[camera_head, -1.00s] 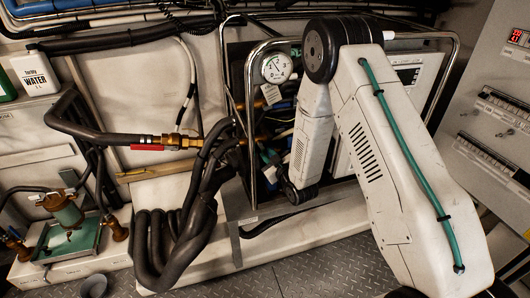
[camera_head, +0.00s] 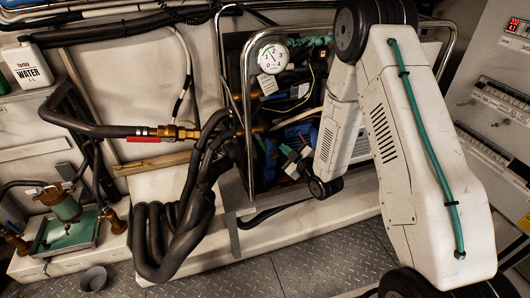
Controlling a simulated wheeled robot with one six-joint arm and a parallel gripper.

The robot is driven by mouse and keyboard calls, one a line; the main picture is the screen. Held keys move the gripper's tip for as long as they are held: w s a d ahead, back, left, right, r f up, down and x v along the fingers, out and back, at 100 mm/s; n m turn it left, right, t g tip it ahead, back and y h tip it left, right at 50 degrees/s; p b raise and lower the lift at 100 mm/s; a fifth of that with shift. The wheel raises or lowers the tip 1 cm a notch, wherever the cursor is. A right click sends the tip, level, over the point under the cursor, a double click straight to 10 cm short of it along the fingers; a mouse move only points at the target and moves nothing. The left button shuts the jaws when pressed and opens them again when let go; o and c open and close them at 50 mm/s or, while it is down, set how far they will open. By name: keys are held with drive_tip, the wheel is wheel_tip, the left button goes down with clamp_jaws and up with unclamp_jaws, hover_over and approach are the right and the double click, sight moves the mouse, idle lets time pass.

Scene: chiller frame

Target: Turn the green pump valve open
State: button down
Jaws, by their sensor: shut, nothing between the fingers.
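Inside the chiller frame, a narrow green handle (camera_head: 270,153), which looks like the green pump valve, shows low in the dark opening. It is small and partly hidden by hoses, so I cannot tell how far it is turned. My gripper (camera_head: 290,153) is at the end of my white arm, just right of the green handle. It looks shut and empty, and I see a gap between it and the handle, though depth is hard to judge. Blue pump parts (camera_head: 296,134) show behind it.
A pressure gauge (camera_head: 269,57) and a chrome tube frame (camera_head: 248,110) edge the opening. Thick black hoses (camera_head: 165,235) hang at its left. A brass fitting with a red handle (camera_head: 148,138), a water bottle (camera_head: 34,66) and a green-trayed pump (camera_head: 66,236) lie further left.

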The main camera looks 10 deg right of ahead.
sight(261, 143)
drive_tip(key=s+a+f+n+g+y, duration=0.1)
drive_tip(key=s+a+n+g+y, duration=0.2)
drive_tip(key=n, duration=1.4)
drive_tip(key=w+a+f+y, duration=0.1)
drive_tip(key=w+a+f, duration=0.1)
drive_tip(key=w+a, duration=0.2)
drive_tip(key=w, duration=0.3)
drive_tip(key=shift+w+f+n, duration=0.15)
drive_tip(key=shift+w+n, duration=0.25)
